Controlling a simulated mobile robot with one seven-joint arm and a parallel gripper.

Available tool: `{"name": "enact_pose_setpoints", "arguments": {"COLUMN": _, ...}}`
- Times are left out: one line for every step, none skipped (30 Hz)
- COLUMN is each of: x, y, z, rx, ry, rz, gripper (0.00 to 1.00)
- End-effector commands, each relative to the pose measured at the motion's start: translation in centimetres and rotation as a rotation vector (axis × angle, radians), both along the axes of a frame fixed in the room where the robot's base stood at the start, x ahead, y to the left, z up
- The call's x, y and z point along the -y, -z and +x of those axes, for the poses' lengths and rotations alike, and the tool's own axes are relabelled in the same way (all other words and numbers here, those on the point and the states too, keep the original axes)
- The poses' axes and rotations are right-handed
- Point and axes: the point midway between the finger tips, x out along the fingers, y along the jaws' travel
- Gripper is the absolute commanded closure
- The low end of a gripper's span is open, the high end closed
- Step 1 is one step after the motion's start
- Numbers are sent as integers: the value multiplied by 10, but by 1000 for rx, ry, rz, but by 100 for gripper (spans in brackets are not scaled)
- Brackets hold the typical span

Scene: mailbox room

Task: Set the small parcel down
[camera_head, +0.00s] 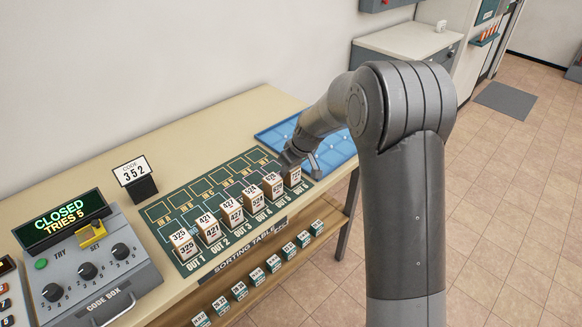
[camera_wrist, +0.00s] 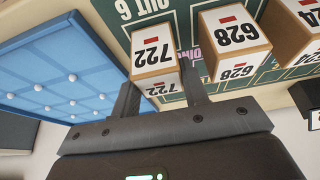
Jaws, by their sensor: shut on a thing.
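The small parcel (camera_wrist: 153,50) is a tan box with a white label reading 722, upside down in the wrist view. It is between the two fingers of my gripper (camera_wrist: 160,92), which is shut on it. In the head view the parcel (camera_head: 293,177) is at the right end of the row of parcels, by OUT 6 on the green sorting mat (camera_head: 160,212). My gripper (camera_head: 300,160) reaches it from behind and above. I cannot tell whether the parcel's underside touches the mat.
A parcel labelled 628 (camera_wrist: 236,40) stands close beside the held one, with several more along the row. A blue tray (camera_head: 334,150) lies just behind the mat. A code box (camera_head: 95,270) reads CLOSED, TRIES 5. IN squares look empty.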

Motion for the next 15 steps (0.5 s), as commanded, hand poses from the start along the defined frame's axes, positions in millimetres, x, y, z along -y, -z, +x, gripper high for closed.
{"name": "enact_pose_setpoints", "arguments": {"x": 0, "y": -1, "z": 0, "rx": 1, "ry": 0, "rz": 1, "gripper": 84}}
{"name": "enact_pose_setpoints", "arguments": {"x": 0, "y": -1, "z": 0, "rx": 1, "ry": 0, "rz": 1, "gripper": 84}}
{"name": "enact_pose_setpoints", "arguments": {"x": 0, "y": -1, "z": 0, "rx": 0, "ry": 0, "rz": 0, "gripper": 84}}
{"name": "enact_pose_setpoints", "arguments": {"x": 0, "y": 0, "z": 0, "rx": 0, "ry": 0, "rz": 0, "gripper": 84}}
{"name": "enact_pose_setpoints", "arguments": {"x": 0, "y": 0, "z": 0, "rx": 0, "ry": 0, "rz": 0, "gripper": 84}}
{"name": "enact_pose_setpoints", "arguments": {"x": 0, "y": 1, "z": 0, "rx": 0, "ry": 0, "rz": 0, "gripper": 84}}
{"name": "enact_pose_setpoints", "arguments": {"x": 0, "y": 2, "z": 0, "rx": 0, "ry": 0, "rz": 0, "gripper": 84}}
{"name": "enact_pose_setpoints", "arguments": {"x": 0, "y": 3, "z": 0, "rx": -1, "ry": 0, "rz": -1, "gripper": 59}}
{"name": "enact_pose_setpoints", "arguments": {"x": 0, "y": 2, "z": 0, "rx": 0, "ry": 0, "rz": 0, "gripper": 55}}
{"name": "enact_pose_setpoints", "arguments": {"x": 0, "y": 2, "z": 0, "rx": 0, "ry": 0, "rz": 0, "gripper": 53}}
{"name": "enact_pose_setpoints", "arguments": {"x": 0, "y": 2, "z": 0, "rx": 0, "ry": 0, "rz": 0, "gripper": 50}}
{"name": "enact_pose_setpoints", "arguments": {"x": 0, "y": 2, "z": 0, "rx": 0, "ry": 0, "rz": 0, "gripper": 47}}
{"name": "enact_pose_setpoints", "arguments": {"x": 0, "y": 2, "z": 0, "rx": 0, "ry": 0, "rz": 0, "gripper": 45}}
{"name": "enact_pose_setpoints", "arguments": {"x": 0, "y": 2, "z": 0, "rx": 0, "ry": 0, "rz": 0, "gripper": 42}}
{"name": "enact_pose_setpoints", "arguments": {"x": 0, "y": 2, "z": 0, "rx": 0, "ry": 0, "rz": 0, "gripper": 39}}
